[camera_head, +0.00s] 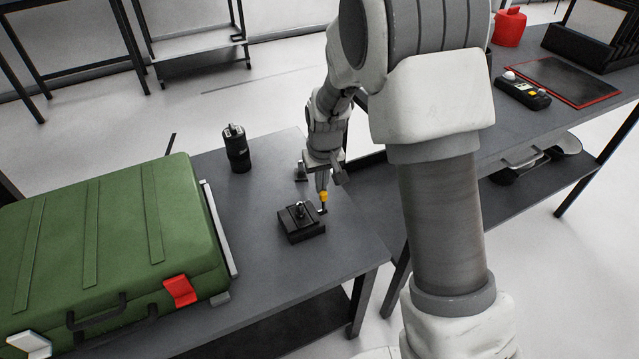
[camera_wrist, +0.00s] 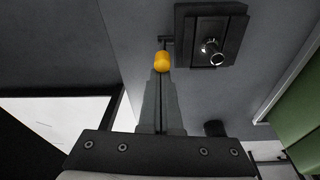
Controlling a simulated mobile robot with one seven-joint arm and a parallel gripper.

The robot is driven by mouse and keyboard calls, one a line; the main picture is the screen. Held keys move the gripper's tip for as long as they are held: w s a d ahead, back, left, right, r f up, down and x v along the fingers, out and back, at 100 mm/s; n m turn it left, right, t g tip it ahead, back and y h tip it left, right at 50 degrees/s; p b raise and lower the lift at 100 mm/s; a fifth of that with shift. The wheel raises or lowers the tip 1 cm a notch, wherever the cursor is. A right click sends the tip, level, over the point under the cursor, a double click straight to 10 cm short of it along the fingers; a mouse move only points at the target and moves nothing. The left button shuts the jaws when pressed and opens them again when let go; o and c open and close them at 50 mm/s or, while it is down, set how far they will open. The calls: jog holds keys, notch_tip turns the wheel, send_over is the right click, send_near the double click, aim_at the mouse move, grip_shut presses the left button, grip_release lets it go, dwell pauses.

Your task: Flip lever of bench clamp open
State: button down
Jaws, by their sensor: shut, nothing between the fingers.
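The bench clamp (camera_head: 300,223) is a black block with a metal post on top, on the grey table near its right edge. It also shows at the top of the wrist view (camera_wrist: 211,35). Its lever has a yellow-orange knob (camera_wrist: 163,61) on a thin dark arm at the clamp's side; the knob shows in the head view too (camera_head: 323,197). My gripper (camera_head: 322,190) points down at the knob. In the wrist view my gripper (camera_wrist: 160,74) has its fingers together, with their tips right at the knob. Whether they touch it I cannot tell. Nothing shows between the fingers.
A green case (camera_head: 100,250) with a red latch fills the table's left part. A black cylinder (camera_head: 237,149) stands at the back. A second table (camera_head: 510,125) at right holds a handheld device (camera_head: 523,91) and a red-edged mat (camera_head: 566,80). Bare tabletop lies around the clamp.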

aim_at(326, 196)
jog(key=shift+s+d+b, duration=0.3)
jog(key=shift+s+d, duration=0.05)
jog(key=shift+s, duration=0.35)
jog(key=shift+s+d+t+y, duration=0.15)
jog(key=shift+s+t+y, duration=0.25)
jog(key=shift+t, duration=0.3)
jog(key=shift+r, duration=0.25)
jog(key=shift+r+p, duration=0.5)
jog(key=shift+r, duration=0.2)
